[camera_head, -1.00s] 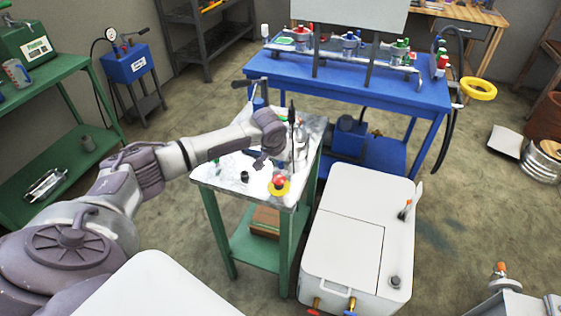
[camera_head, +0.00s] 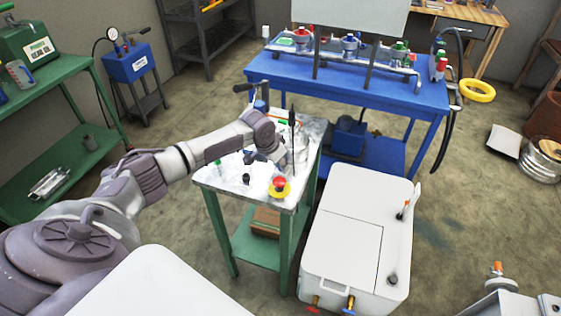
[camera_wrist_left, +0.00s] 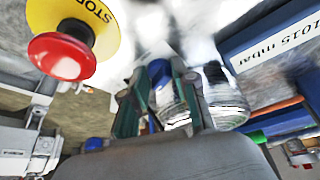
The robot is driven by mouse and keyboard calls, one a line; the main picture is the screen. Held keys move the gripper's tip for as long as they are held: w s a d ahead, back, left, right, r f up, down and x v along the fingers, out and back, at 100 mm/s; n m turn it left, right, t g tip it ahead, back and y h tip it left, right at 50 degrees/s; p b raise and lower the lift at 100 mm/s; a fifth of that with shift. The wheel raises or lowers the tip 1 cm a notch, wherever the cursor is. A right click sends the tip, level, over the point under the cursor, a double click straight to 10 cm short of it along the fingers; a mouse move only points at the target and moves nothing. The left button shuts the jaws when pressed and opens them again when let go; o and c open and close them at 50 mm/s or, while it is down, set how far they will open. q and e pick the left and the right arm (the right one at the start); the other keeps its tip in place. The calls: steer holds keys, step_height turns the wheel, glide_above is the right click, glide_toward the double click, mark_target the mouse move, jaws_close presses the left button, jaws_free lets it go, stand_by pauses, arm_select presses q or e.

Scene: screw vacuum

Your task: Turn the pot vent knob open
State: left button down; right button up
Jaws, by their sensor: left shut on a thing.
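My left gripper (camera_head: 278,158) is at the right part of the small green-legged table, beside a clear, shiny pot (camera_head: 301,150). In the left wrist view its two green-edged fingers (camera_wrist_left: 160,100) are shut on a small blue knob (camera_wrist_left: 159,73), which shows between them. The pot (camera_wrist_left: 225,105) is close to the right of the fingers and partly hidden by them. The direction in which the knob is turned cannot be made out. My right gripper is not in view.
A red stop button on a yellow base (camera_head: 279,186) stands at the table's front; it also shows in the wrist view (camera_wrist_left: 62,56). A thin black upright (camera_head: 292,128) rises near the pot. A white box (camera_head: 355,235) stands right of the table, and a blue bench (camera_head: 350,85) behind.

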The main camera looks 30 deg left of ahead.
arm_select(q)
steer(key=shift+a+m+h, duration=0.1)
steer(key=shift+m+h, duration=0.3)
steer(key=shift+m, duration=0.7)
steer(key=c, duration=0.9)
jaws_free()
steer(key=shift+r, duration=0.1)
